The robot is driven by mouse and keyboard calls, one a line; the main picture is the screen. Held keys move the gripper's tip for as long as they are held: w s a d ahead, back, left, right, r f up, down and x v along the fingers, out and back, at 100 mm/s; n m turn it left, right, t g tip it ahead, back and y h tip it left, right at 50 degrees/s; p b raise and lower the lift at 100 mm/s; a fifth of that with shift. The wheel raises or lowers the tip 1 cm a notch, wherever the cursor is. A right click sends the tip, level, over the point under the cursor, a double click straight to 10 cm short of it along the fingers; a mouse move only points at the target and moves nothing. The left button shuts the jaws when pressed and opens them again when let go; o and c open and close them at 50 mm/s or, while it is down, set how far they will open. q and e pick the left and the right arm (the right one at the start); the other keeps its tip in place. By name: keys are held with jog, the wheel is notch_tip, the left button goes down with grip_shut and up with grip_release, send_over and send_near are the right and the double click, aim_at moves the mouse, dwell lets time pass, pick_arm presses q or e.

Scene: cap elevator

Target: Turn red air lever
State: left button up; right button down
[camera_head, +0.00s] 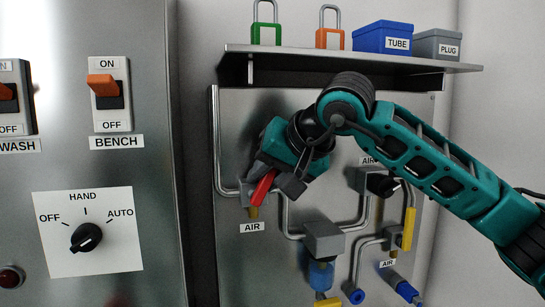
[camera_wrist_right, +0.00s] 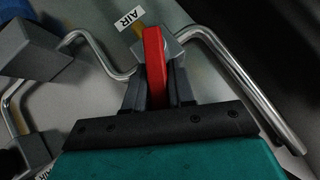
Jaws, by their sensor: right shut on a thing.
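The red air lever (camera_head: 263,188) sits on a grey valve block on the metal panel, above a label reading AIR. In the head view it is tilted, its upper end leaning right. My right gripper (camera_head: 273,178) reaches it from the right and is shut on the lever. In the right wrist view the red lever (camera_wrist_right: 154,62) stands between the two dark fingers of my right gripper (camera_wrist_right: 158,88). The lever's lower part in that view is hidden between the fingers. My left gripper is not in either view.
A shelf (camera_head: 350,60) above holds a green padlock (camera_head: 266,34), an orange padlock (camera_head: 330,38), a blue TUBE box (camera_head: 383,38) and a grey PLUG box (camera_head: 437,45). Pipes and yellow levers (camera_head: 408,229) lie right of the red lever. A switch cabinet (camera_head: 150,190) stands left.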

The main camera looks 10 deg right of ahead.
jog(key=shift+a+r+n+h+p, duration=0.1)
jog(key=shift+a+n+h+p, duration=0.3)
jog(key=shift+h, duration=0.3)
jog(key=shift+a+r+n+h+p, duration=0.15)
jog(key=shift+n+h+p, duration=0.25)
jog(key=shift+h+p, duration=0.25)
jog(key=shift+a+r+n+h+p, duration=0.1)
jog(key=shift+a+n+h+p, duration=0.25)
jog(key=shift+h, duration=0.4)
jog(key=shift+f, duration=0.15)
jog(key=c, duration=1)
grip_release()
jog(key=shift+c, duration=0.2)
jog(key=v, duration=1.3)
jog(key=shift+a+b, duration=0.15)
jog(key=shift+b, duration=0.15)
